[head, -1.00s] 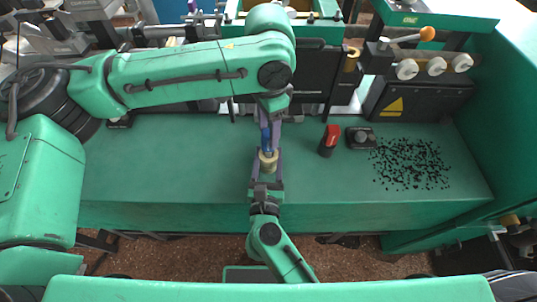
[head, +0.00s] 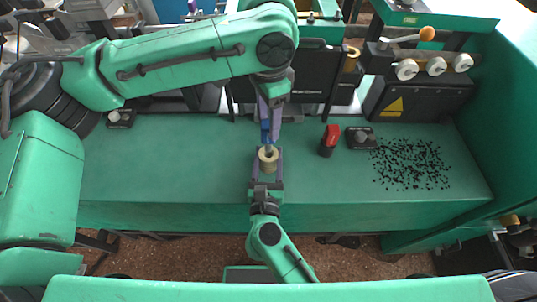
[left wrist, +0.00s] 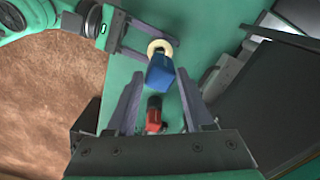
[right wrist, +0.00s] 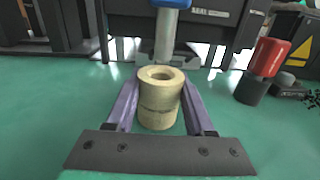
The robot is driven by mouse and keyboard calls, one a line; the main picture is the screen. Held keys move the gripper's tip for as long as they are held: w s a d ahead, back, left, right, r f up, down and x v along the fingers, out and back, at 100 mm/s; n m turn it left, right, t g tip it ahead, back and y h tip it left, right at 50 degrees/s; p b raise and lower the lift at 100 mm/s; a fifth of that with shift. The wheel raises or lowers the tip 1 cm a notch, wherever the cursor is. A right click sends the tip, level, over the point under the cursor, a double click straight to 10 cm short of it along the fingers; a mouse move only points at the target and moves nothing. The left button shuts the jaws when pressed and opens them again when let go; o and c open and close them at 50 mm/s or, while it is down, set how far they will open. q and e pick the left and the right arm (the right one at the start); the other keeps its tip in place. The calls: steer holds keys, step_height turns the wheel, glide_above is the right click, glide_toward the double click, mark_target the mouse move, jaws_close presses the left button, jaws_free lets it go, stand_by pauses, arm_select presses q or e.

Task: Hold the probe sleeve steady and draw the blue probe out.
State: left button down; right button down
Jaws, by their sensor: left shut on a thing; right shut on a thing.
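The pale tan probe sleeve (head: 268,159) is a short ring-shaped cylinder. It stands upright between the purple fingers of my right gripper (head: 268,168), which is shut on it. In the right wrist view the sleeve (right wrist: 160,103) shows an open bore that looks empty. The blue probe (head: 265,132) is held by my left gripper (head: 269,110), which is shut on it beyond the sleeve. In the right wrist view the probe's grey shaft (right wrist: 165,40) hangs just behind the sleeve's rim; its tip is hidden or ends there. The blue body (left wrist: 160,73) also shows in the left wrist view.
A red-topped black piece (head: 330,141) and a dark block with a grey knob (head: 361,138) stand to the right. Black granules (head: 411,164) lie scattered farther right. Dark equipment (head: 305,75) stands behind.

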arm_select(q)
steer(key=shift+r, duration=1.55)
arm_select(e)
steer(key=shift+c, duration=0.9)
jaws_free()
